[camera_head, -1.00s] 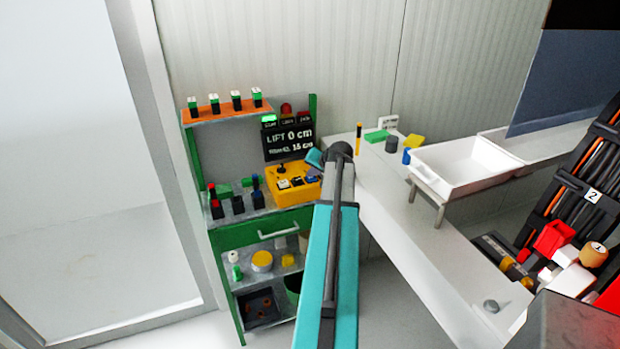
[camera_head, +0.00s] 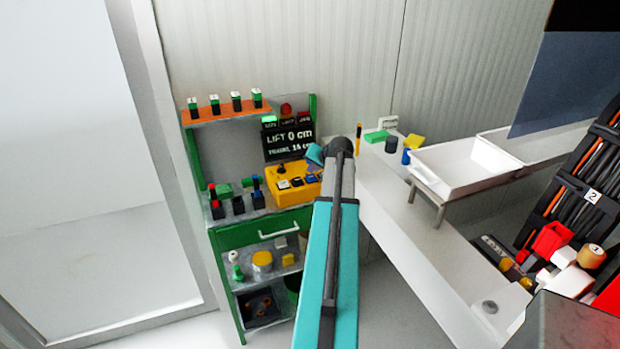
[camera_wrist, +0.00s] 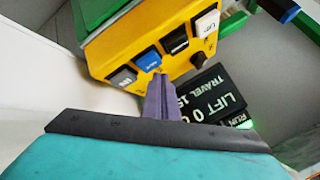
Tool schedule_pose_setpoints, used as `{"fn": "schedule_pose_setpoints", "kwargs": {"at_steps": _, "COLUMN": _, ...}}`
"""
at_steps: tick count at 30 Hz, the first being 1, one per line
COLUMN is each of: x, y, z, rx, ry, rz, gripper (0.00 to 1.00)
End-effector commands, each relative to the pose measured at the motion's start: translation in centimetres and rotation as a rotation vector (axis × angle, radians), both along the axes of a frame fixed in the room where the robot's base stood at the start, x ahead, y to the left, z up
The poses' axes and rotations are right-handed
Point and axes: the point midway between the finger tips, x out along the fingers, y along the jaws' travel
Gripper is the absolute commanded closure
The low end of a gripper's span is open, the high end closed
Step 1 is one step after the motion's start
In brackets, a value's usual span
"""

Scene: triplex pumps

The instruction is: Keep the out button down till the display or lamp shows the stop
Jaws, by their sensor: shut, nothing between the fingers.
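The yellow control box (camera_head: 290,182) sits on the green bench. In the wrist view the box (camera_wrist: 110,45) shows a row of buttons: a pale one (camera_wrist: 124,77), a blue one (camera_wrist: 148,60), a black one (camera_wrist: 175,41) and a white one (camera_wrist: 206,23). Their labels are too small to read surely. My gripper (camera_wrist: 160,76) is shut and empty, with its purple fingertips at the box edge just below the blue button; contact cannot be told. The display (camera_head: 288,142) reads LIFT 0 cm and a travel line. In the wrist view a green RUN lamp (camera_wrist: 241,121) glows.
A dark knob (camera_wrist: 199,61) sticks up from the box near my fingers. A red lamp (camera_head: 286,109) tops the display. The white counter (camera_head: 410,225) holds a white tray (camera_head: 465,168) on the right.

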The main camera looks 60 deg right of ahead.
Motion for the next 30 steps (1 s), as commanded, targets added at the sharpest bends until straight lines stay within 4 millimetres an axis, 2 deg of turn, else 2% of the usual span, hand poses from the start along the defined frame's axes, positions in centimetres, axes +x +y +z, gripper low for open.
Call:
{"fn": "schedule_pose_setpoints", "kwargs": {"at_steps": 8, "x": 0.0, "y": 0.0, "z": 0.4, "rx": 0.0, "ry": 0.0, "rz": 0.0, "gripper": 1.0}}
{"fn": "schedule_pose_setpoints", "kwargs": {"at_steps": 30, "x": 0.0, "y": 0.0, "z": 4.9, "rx": 0.0, "ry": 0.0, "rz": 0.0, "gripper": 1.0}}
